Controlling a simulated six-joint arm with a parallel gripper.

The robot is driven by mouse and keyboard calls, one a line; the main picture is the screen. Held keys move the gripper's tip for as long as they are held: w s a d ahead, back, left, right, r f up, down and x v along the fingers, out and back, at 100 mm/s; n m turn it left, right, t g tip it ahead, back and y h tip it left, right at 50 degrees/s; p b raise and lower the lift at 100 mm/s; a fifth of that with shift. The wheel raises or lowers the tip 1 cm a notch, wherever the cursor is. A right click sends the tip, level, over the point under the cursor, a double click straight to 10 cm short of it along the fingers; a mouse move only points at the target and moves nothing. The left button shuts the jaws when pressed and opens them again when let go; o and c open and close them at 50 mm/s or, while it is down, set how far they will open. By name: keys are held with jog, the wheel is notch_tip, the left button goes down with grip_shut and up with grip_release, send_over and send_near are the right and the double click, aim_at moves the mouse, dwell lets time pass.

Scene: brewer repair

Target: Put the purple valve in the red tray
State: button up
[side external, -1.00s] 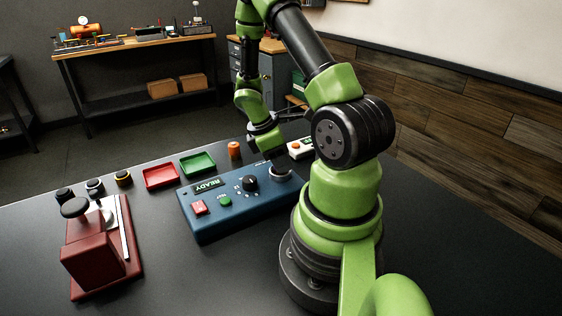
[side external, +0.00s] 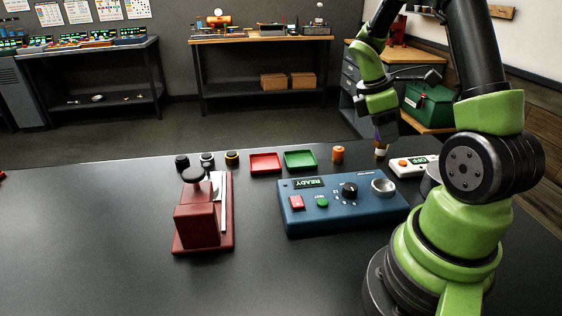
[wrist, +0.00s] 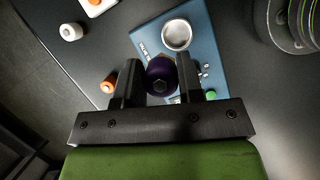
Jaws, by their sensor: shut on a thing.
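The purple valve (wrist: 160,76) is between the fingers of my gripper (wrist: 158,82) in the wrist view. My gripper (side external: 380,136) is shut on it and holds it above the table, behind the right end of the blue box. In the side view only a small purple patch shows at the fingers. The red tray (side external: 265,163) lies flat and empty on the table, well to the left of my gripper. The tray is out of the wrist view.
A green tray (side external: 300,160) lies right of the red one. The blue box (side external: 336,210) has an open metal cup (side external: 383,186). An orange cylinder (side external: 338,153) and a white cylinder (wrist: 70,31) stand nearby. Dark cylinders (side external: 207,160) and a red press (side external: 200,220) are at left.

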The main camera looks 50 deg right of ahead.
jog(key=w+a+f+n+t+h, duration=0.1)
jog(key=w+a+f+n+t, duration=0.15)
jog(key=w+n, duration=0.85)
jog(key=w+a+f+n+t+h, duration=0.1)
jog(key=w+a+f+n+t, duration=0.3)
jog(key=w, duration=1.4)
jog(key=shift+n+g, duration=0.5)
jog(key=shift+g, duration=0.15)
jog(key=x, duration=0.5)
jog(key=s+x, duration=0.1)
jog(key=x, duration=0.1)
jog(key=shift+w+a+f, duration=0.1)
jog(key=shift+f, duration=0.2)
jog(key=o, duration=1)
jog(key=shift+f, duration=0.15)
